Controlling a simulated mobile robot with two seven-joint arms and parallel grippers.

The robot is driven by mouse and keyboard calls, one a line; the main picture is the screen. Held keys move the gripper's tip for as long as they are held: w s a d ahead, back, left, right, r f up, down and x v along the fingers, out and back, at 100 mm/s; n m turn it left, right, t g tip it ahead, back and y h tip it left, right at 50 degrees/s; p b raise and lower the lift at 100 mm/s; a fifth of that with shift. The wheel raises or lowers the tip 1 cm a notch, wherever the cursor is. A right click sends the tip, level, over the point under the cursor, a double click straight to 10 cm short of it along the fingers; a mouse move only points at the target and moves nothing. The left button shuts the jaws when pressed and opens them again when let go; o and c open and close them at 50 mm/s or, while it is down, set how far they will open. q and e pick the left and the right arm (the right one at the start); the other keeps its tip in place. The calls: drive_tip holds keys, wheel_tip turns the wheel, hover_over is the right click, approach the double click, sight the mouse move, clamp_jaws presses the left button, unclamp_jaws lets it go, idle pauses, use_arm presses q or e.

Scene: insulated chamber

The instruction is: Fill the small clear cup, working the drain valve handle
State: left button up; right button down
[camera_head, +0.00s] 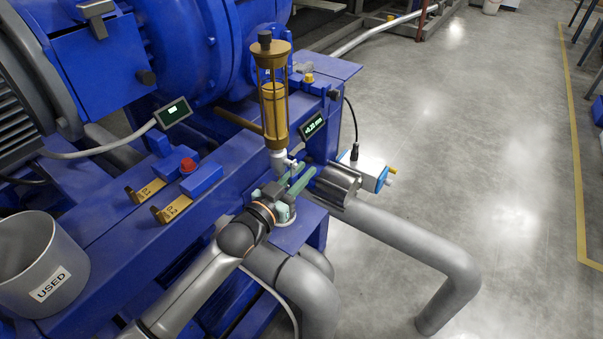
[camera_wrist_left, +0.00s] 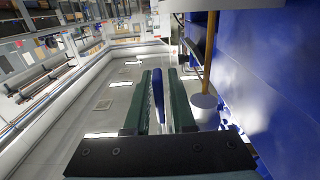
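A brass-framed sight glass (camera_head: 273,100) with amber contents stands upright on the blue machine frame. Below it is a white fitting (camera_head: 279,159), where the drain valve sits. My left gripper (camera_head: 304,173) is beside and just below this fitting, its green fingers apart. In the left wrist view, a narrow blue strip (camera_wrist_left: 158,92), possibly the valve handle, lies between the fingers (camera_wrist_left: 161,84), with a gap to the right finger. A pale round rim (camera_head: 283,214), possibly the small clear cup, shows under the gripper, mostly hidden. My right gripper is not in view.
A grey bin (camera_head: 40,278) labelled USED stands at the lower left. A grey pipe (camera_head: 405,240) and a grey cylinder (camera_head: 337,185) lie right of the gripper. A small display (camera_head: 313,126) and a blue-and-white box (camera_head: 368,172) are close by.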

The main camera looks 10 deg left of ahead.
use_arm(q)
drive_tip(key=shift+c, duration=0.2)
clamp_jaws()
idle(1.3)
